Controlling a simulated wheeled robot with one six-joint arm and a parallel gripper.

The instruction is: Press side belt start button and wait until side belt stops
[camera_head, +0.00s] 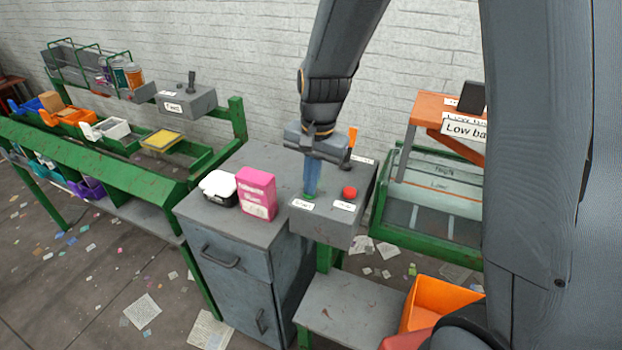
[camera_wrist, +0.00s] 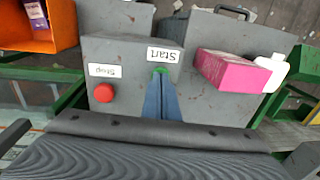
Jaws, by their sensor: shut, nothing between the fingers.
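A grey control box (camera_head: 323,229) carries a green start button (camera_head: 309,197) and a red stop button (camera_head: 349,192), each beside a white label. My gripper (camera_head: 310,190) points down with its blue fingers shut and empty, the tips at the green button. The red stop button (camera_wrist: 104,92) stands clear to the left there. The side belt (camera_head: 440,185) lies at the right, partly hidden by my arm.
An orange bin (camera_head: 436,300) is at the lower right. A green sorting line (camera_head: 110,160) runs along the left.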

